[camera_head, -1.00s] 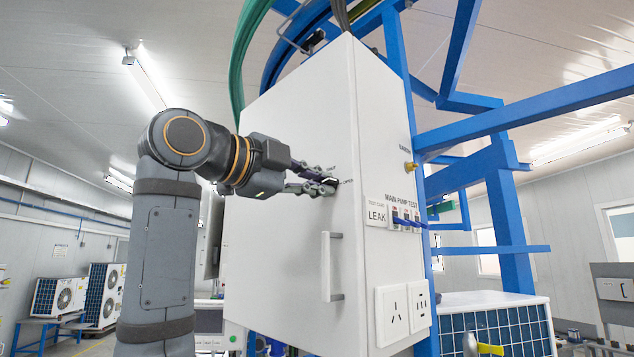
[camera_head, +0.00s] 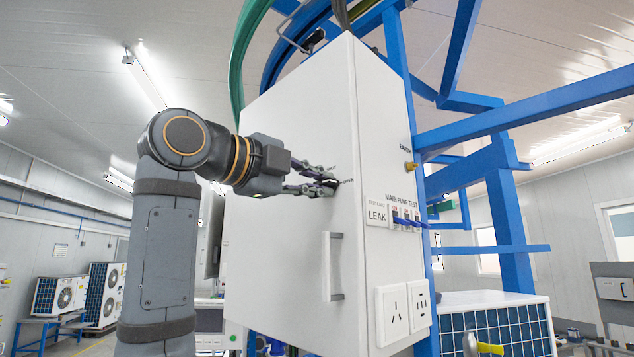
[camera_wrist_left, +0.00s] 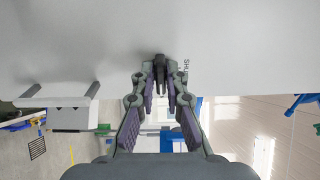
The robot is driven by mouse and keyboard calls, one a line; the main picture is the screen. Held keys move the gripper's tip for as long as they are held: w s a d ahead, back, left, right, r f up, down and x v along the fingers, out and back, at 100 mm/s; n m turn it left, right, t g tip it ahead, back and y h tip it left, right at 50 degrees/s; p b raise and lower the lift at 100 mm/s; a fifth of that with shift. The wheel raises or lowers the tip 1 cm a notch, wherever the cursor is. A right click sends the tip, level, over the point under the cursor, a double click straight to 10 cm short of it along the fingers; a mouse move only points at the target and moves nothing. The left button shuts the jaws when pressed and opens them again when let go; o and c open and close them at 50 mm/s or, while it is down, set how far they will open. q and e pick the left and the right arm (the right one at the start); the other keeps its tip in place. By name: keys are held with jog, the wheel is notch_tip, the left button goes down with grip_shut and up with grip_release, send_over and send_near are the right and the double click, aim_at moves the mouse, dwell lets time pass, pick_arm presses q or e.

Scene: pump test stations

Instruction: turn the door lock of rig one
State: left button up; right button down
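In the left wrist view the dark knob (camera_wrist_left: 160,70) stands between the two fingertips of my left gripper (camera_wrist_left: 160,82). A narrow gap shows on each side of it, so the fingers look open around it, not clamped. Part of a SHUT label shows to its right. My right gripper is in neither view.
A door handle (camera_head: 332,266) sticks out below the lock. The cabinet's right side carries a switch panel (camera_head: 393,214), sockets (camera_head: 392,314) and a brass fitting (camera_head: 410,166). Blue frame beams (camera_head: 530,118) stand at the right. Air left of the door is free beyond my arm.

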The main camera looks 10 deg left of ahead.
pick_arm(q)
jog(key=o, duration=0.3)
jog(key=shift+o, duration=0.2)
jog(key=v, duration=1.2)
